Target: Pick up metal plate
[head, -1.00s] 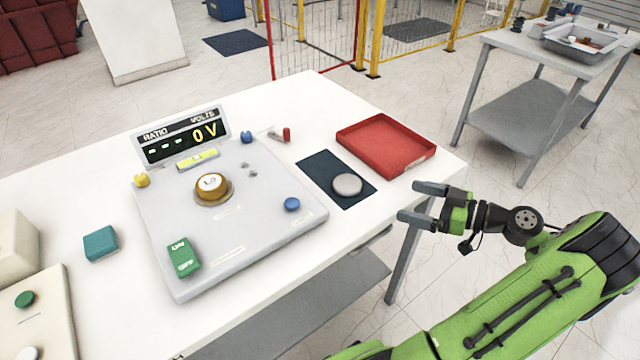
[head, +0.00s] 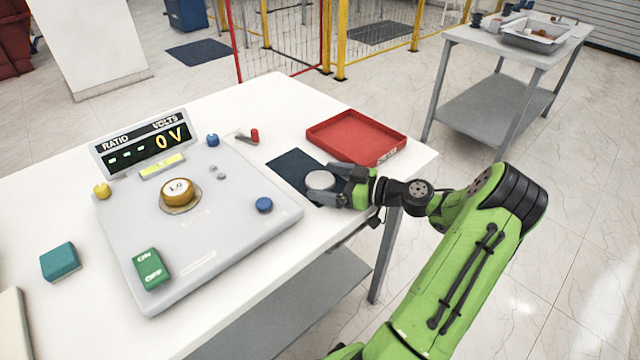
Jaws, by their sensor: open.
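The metal plate (head: 320,180) is a small round grey disc. It lies at the front right part of a dark blue mat (head: 290,165) on the white table. My gripper (head: 322,182) is open, with its two grey fingers on either side of the disc, one on the far side and one on the near side. Whether the fingers touch the disc I cannot tell. The right part of the disc is close to the gripper's palm.
A red tray (head: 352,135) stands just behind my gripper. A grey test panel (head: 200,220) with knobs and a display (head: 145,145) reading 0 V is to the left. A teal block (head: 60,262) lies further left. A small red-tipped part (head: 254,136) lies behind the mat.

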